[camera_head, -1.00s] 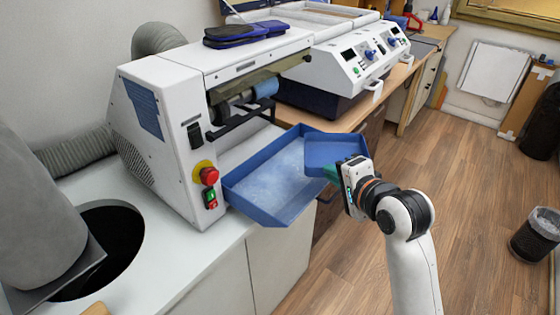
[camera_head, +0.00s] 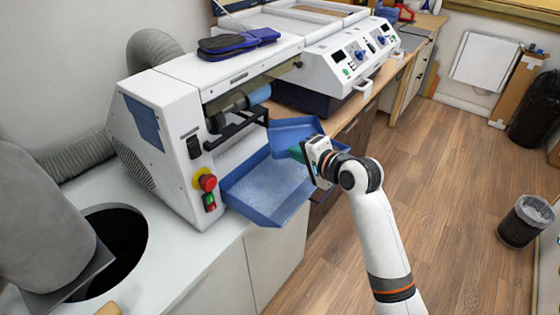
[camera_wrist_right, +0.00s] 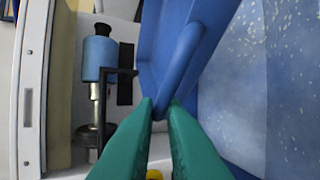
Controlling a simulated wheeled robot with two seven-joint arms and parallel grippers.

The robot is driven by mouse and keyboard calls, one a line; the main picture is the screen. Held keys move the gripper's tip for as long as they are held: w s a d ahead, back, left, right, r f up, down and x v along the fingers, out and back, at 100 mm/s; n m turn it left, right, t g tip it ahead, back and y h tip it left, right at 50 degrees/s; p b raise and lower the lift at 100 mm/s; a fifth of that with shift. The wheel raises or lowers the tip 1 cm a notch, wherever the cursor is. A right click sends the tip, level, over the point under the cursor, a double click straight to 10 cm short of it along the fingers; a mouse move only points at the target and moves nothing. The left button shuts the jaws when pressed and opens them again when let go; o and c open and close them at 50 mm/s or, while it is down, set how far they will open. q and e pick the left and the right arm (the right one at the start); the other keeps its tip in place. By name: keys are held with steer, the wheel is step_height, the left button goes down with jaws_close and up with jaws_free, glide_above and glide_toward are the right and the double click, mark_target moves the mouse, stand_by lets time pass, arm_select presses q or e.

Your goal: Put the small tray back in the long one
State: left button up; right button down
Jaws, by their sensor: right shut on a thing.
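The long blue tray (camera_head: 262,190) sticks out from the front of the white machine, with whitish dust on its floor. The small blue tray (camera_head: 292,131) is above its far end, close to the machine's black bracket, and looks tilted. Whether the two trays touch, I cannot tell. My left gripper is out of view.
The white machine (camera_head: 160,140) has a red stop button (camera_head: 207,182) beside the long tray. Its black bracket (camera_head: 240,130) and blue roller (camera_head: 259,94) are close to the small tray.

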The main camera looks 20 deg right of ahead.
mark_target(281, 151)
steer(key=w+a, duration=0.1)
steer(key=w, duration=0.1)
steer(key=w+a+p, duration=0.1)
steer(key=w+a, duration=0.1)
steer(key=shift+w+a+f, duration=0.1)
steer(key=shift+w+a, duration=0.1)
steer(key=shift+f, duration=0.8)
step_height(281, 151, down, 5)
steer(key=shift+f+p, duration=0.1)
steer(key=shift+p, duration=0.65)
steer(key=shift+f, duration=0.6)
